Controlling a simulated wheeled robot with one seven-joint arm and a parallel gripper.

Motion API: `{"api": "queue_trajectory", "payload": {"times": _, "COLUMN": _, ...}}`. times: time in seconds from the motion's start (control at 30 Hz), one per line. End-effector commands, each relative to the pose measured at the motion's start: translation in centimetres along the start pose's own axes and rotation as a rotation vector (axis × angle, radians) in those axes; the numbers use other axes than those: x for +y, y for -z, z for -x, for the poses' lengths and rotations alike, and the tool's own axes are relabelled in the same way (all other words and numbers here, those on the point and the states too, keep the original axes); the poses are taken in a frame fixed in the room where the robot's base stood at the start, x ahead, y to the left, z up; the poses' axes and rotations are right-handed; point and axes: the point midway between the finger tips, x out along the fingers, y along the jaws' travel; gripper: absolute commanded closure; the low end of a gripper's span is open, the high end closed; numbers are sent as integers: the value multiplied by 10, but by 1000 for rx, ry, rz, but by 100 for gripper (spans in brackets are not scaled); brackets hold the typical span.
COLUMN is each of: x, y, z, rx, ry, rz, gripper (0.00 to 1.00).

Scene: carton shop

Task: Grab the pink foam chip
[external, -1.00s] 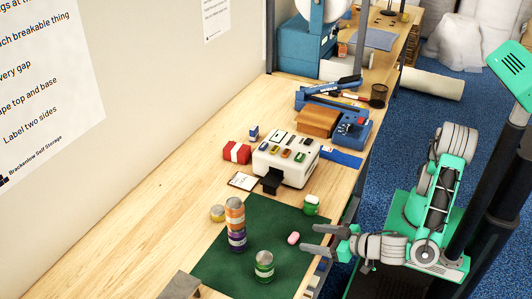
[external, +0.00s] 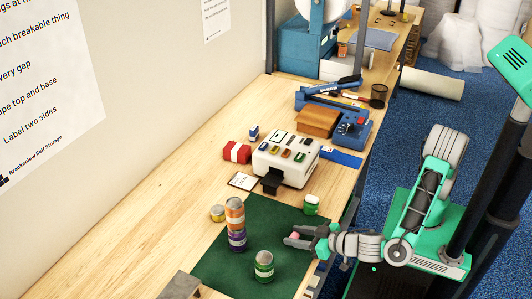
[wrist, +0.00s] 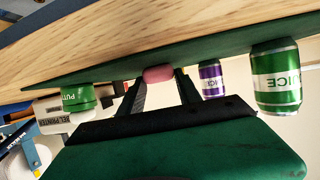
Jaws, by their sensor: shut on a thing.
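The pink foam chip (external: 295,236) is between the fingers of my gripper (external: 298,238), at the right edge of the green mat (external: 222,272). In the wrist view the pink chip (wrist: 158,74) sits between the two dark fingertips (wrist: 160,84), which are shut on it. The chip appears at or very close to the mat surface; I cannot tell whether it is lifted.
A green juice can (external: 264,267) stands on the mat left of my gripper. A stack of cans (external: 236,225) stands farther left. A green and white tub (external: 311,205) is just beyond my gripper. A white label printer (external: 286,160) stands behind the mat.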

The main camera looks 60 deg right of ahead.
Motion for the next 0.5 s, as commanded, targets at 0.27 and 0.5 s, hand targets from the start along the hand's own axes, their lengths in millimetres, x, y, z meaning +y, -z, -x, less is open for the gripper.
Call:
{"api": "queue_trajectory", "payload": {"times": 0.27, "x": 0, "y": 0, "z": 0, "rx": 0, "ry": 0, "rz": 0, "gripper": 87}}
{"api": "queue_trajectory", "payload": {"times": 0.5, "x": 0, "y": 0, "z": 0, "rx": 0, "ry": 0, "rz": 0, "gripper": 98}}
